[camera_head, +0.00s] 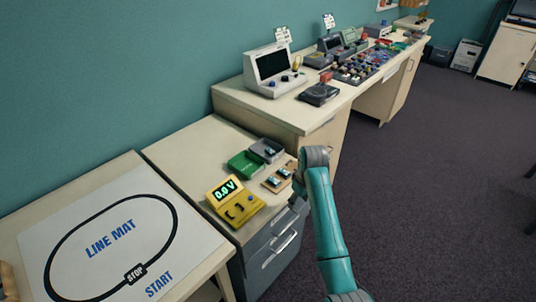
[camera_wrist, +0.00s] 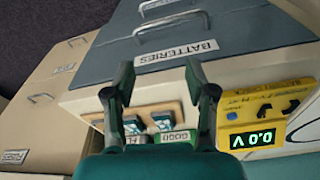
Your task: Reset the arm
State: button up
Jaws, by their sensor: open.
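My gripper (camera_wrist: 161,108) is open in the wrist view, with nothing between its fingers. In that view its fingertips are in front of the cabinet labelled BATTERIES, and I cannot tell how far apart they are from it. In the head view my teal arm reaches up beside the low cabinet, and the gripper is mostly hidden behind the wrist. A yellow meter (camera_head: 235,203) reading 0.0 V stands on the cabinet top. It also shows upside down in the wrist view (camera_wrist: 262,117). A wooden holder (camera_head: 279,177) with small dark cells lies near my wrist.
A green tray (camera_head: 245,164) and a grey tray (camera_head: 267,150) sit behind the holder. A line mat (camera_head: 115,240) covers the left table. A longer desk (camera_head: 300,107) with consoles and controls runs to the back. Open carpet (camera_head: 440,190) lies to the right.

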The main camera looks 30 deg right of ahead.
jog(key=shift+s+a+f, duration=0.25)
jog(key=shift+f, duration=0.05)
jog(key=s+a+f+t, duration=0.2)
jog(key=s+a+f, duration=0.55)
jog(key=f, duration=0.35)
jog(key=s+a+f+m+t+h, duration=0.1)
jog(key=s+a+f+t, duration=0.15)
jog(key=s, duration=0.45)
jog(key=s+a+f+t, duration=0.1)
jog(key=s+a, duration=0.3)
jog(key=s, duration=0.3)
jog(key=s+a+r+t, duration=0.2)
jog(key=s+r, duration=0.3)
jog(key=s, duration=0.3)
jog(key=s+a+r+t, duration=0.2)
jog(key=s+a+r, duration=0.15)
jog(key=s, duration=0.45)
jog(key=s+r+t, duration=0.2)
jog(key=s+r, duration=0.2)
jog(key=r, duration=0.4)
jog(key=s+a+r+t, duration=0.1)
jog(key=s+r, duration=0.4)
jog(key=r, duration=0.3)
jog(key=shift+s+r+t+y, duration=0.2)
jog(key=shift+r+t+y, duration=0.15)
jog(key=shift+y, duration=0.05)
